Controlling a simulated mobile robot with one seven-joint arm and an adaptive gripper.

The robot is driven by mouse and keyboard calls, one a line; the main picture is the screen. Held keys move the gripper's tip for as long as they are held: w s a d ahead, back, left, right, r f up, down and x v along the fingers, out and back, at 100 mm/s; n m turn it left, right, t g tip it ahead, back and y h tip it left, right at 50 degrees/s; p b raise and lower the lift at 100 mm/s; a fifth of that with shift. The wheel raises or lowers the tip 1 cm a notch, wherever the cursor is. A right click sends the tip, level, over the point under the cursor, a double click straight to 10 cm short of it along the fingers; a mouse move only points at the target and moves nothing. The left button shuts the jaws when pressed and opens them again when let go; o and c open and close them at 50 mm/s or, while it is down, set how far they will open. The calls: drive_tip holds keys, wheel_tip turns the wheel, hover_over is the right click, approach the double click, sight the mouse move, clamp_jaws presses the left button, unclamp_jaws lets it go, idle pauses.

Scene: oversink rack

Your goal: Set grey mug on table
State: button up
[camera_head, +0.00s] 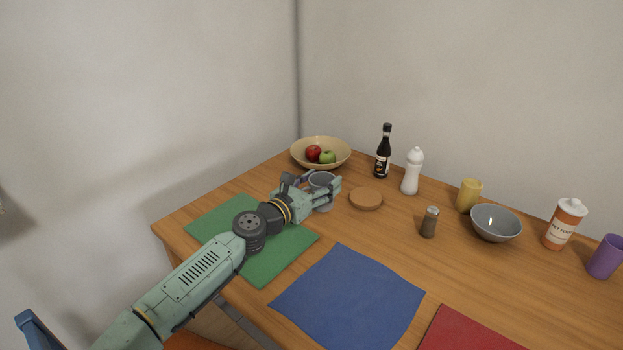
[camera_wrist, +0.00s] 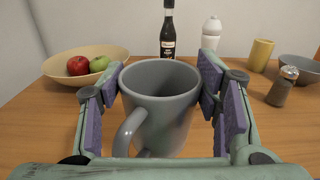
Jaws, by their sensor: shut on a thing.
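The grey mug (camera_wrist: 163,105) is upright between the finger pads of my gripper (camera_wrist: 160,100) in the wrist view. Its handle points toward the camera and a little left. In the head view my gripper (camera_head: 318,190) is over the far left part of the wooden table (camera_head: 480,270). Part of the grey mug (camera_head: 321,178) shows there between the fingers, the rest hidden by them. My gripper is shut on the mug. The mug's base is hidden, so I cannot tell whether it touches the table.
A fruit bowl (camera_head: 300,160), sauce bottle (camera_head: 383,155), white shaker (camera_head: 411,175) and cork coaster (camera_head: 366,199) stand near the mug. A pepper shaker (camera_head: 429,222), yellow cup (camera_head: 468,196) and grey bowl (camera_head: 496,225) are further right. Green (camera_head: 270,265), blue (camera_head: 350,300) and red (camera_head: 465,333) mats lie in front.

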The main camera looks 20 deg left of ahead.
sight(311, 181)
drive_tip(key=w+a+f+p, duration=0.1)
drive_tip(key=w+a+f, duration=0.1)
drive_tip(key=w+a, duration=0.1)
drive_tip(key=w+a+f+p, duration=0.1)
drive_tip(key=w, duration=0.1)
drive_tip(key=shift+w+a+f+p, duration=0.1)
drive_tip(key=shift+a+f+p, duration=0.1)
drive_tip(key=shift+f+p, duration=0.15)
drive_tip(key=shift+f, duration=0.2)
drive_tip(key=shift+f, duration=0.1)
drive_tip(key=shift+f+b, duration=0.2)
drive_tip(key=shift+b, duration=0.2)
drive_tip(key=o, duration=1.4)
drive_tip(key=shift+c, duration=0.2)
